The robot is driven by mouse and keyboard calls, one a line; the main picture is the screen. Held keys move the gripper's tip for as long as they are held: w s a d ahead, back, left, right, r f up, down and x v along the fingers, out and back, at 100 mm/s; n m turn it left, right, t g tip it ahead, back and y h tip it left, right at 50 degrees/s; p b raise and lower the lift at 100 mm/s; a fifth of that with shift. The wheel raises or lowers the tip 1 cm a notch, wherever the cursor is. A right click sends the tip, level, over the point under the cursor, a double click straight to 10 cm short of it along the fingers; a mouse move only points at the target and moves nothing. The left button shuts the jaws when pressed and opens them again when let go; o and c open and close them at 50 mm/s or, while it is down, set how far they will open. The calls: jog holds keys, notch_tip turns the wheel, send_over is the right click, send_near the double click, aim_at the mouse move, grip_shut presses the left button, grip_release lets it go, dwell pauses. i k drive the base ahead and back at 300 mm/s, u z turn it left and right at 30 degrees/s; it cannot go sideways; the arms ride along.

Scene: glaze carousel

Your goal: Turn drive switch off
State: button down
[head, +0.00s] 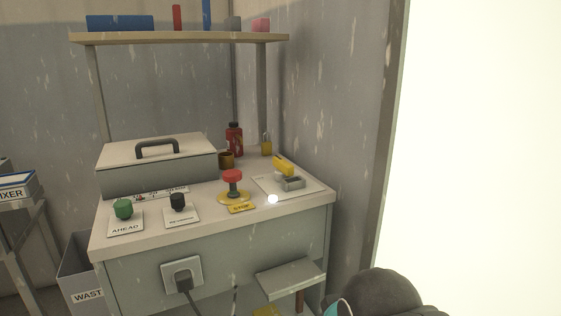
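A small switch with a yellow handle (283,165) and a grey base (293,183) sits on a pale plate (268,183) at the right of the bench top. It may be the drive switch, but I read no label on it. The yellow handle is raised and slanted above the base. A red mushroom button (232,176) on a yellow round base stands to its left. A black knob (178,202) and a green knob (123,209) marked AHEAD stand further left. A dark rounded part of my arm shows at the bottom right; my gripper's fingers are not visible.
The controls stand on a grey bench (210,245). Behind them are a lidded box (158,178), a red bottle (234,139), a brown cup (226,160) and a padlock (266,146). A shelf (180,38) hangs above. A small ledge (290,279) juts from the front.

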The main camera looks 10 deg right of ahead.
aim_at(285, 169)
jog(key=k, duration=0.5)
jog(key=u, duration=1.05)
jog(key=i, duration=1.25)
jog(key=z, duration=1.1)
